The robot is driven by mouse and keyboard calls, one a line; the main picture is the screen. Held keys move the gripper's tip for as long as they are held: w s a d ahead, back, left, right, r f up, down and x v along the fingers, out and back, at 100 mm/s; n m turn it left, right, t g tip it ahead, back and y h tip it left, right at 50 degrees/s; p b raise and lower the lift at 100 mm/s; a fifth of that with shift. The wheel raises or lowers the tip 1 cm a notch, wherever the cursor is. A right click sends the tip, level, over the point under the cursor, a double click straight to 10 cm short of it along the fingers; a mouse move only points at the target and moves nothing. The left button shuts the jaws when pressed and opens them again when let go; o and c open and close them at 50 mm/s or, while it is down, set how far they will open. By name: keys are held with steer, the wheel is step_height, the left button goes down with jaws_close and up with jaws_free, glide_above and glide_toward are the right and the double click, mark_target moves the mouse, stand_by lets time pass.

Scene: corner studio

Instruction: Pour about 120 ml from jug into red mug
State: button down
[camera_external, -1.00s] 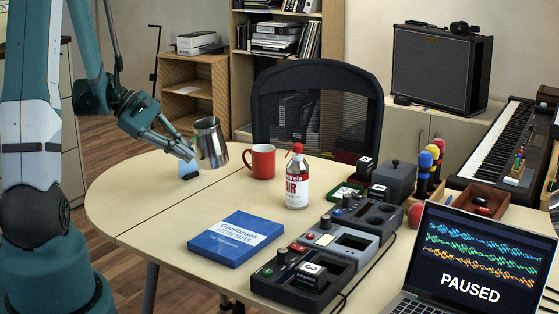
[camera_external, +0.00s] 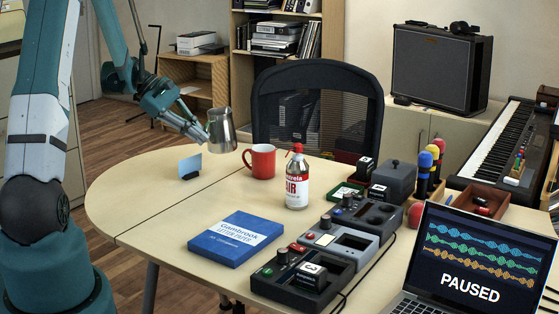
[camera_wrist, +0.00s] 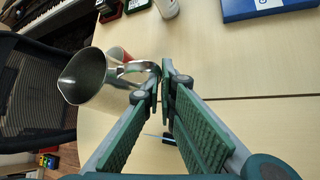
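The metal jug (camera_external: 221,130) hangs in the air above the table's far side, nearly upright. My gripper (camera_external: 204,136) is shut on its handle, from the left. In the wrist view my fingers (camera_wrist: 163,82) close on the jug's handle, with the jug (camera_wrist: 84,78) at the left; its inside looks dark and I cannot tell the liquid level. The red mug (camera_external: 262,162) stands upright on the table, right of the jug and lower, apart from it. In the wrist view the mug (camera_wrist: 119,54) is partly hidden behind the jug.
A red and white spray can (camera_external: 297,182) stands right of the mug. A blue paper box (camera_external: 235,238) lies in front. A small card in a holder (camera_external: 190,165) stands below my gripper. A black chair (camera_external: 315,105) is behind the table (camera_external: 150,210). Tabletop left of the box is clear.

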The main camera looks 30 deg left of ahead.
mark_target(226, 127)
steer(key=w+a, duration=0.1)
steer(key=w, duration=0.3)
steer(key=w+a, duration=0.1)
steer(key=w, duration=0.1)
steer(key=shift+w+a+f, duration=0.25)
steer(key=shift+w+a, duration=0.1)
steer(key=shift+w, duration=0.05)
steer(key=shift+d+g+y+p, duration=0.2)
steer(key=shift+g+y+p, duration=0.1)
steer(key=shift+p, duration=0.25)
